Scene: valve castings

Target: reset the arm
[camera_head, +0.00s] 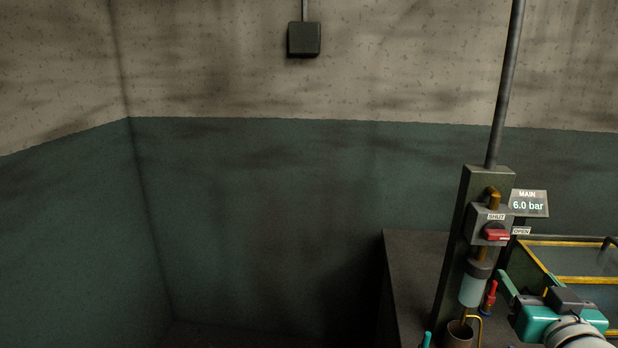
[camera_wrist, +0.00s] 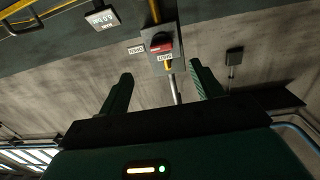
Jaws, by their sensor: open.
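My gripper (camera_wrist: 162,80) is open and empty, with its two green fingers apart in the wrist view. It shows at the lower right of the head view (camera_head: 511,290), below and right of the valve. The red valve handle (camera_head: 496,235) lies level, pointing right toward the OPEN label (camera_head: 521,231). The SHUT label (camera_head: 496,217) is above it. In the wrist view the handle (camera_wrist: 160,47) appears beyond the gap between the fingers, apart from them. The MAIN display (camera_head: 528,204) reads 6.0 bar.
A dark post (camera_head: 451,262) carries the valve, with a clear bowl (camera_head: 475,285) below it. A smaller red-handled fitting (camera_head: 490,297) stands close to my gripper. A yellow-edged tank (camera_head: 572,280) is at right. The floor area left of the dark bench (camera_head: 412,262) looks clear.

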